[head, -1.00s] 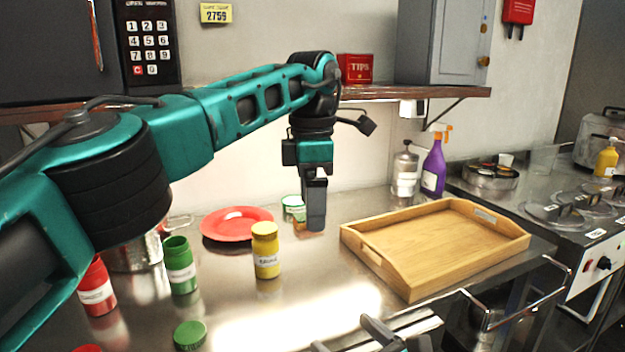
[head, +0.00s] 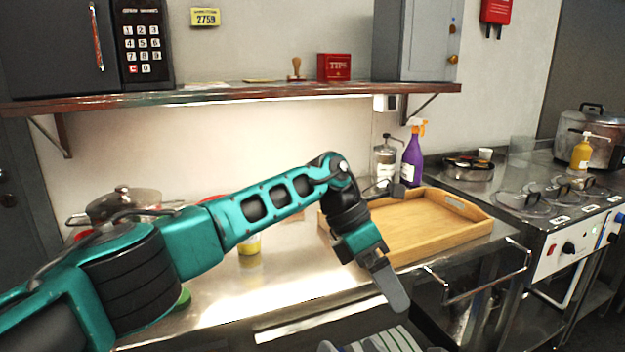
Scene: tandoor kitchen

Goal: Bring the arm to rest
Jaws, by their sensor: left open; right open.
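My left arm comes in from the left, dark and teal. Its gripper (head: 388,284) points down and to the right, in front of the wooden tray's near edge and over the front of the steel counter. It is open and empty; its fingers overlap from this angle. A small grey part of my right gripper (head: 327,346) shows at the bottom edge, low in front of the counter; most of it is out of frame. It is open, and nothing shows in it.
The wooden tray (head: 440,228) lies on the counter (head: 285,290). A yellow jar (head: 250,245) and a pot (head: 122,203) are partly hidden behind my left arm. A purple spray bottle (head: 412,158) stands behind the tray. A shelf (head: 230,97) runs along the wall. A metal rail (head: 480,285) juts out at the right.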

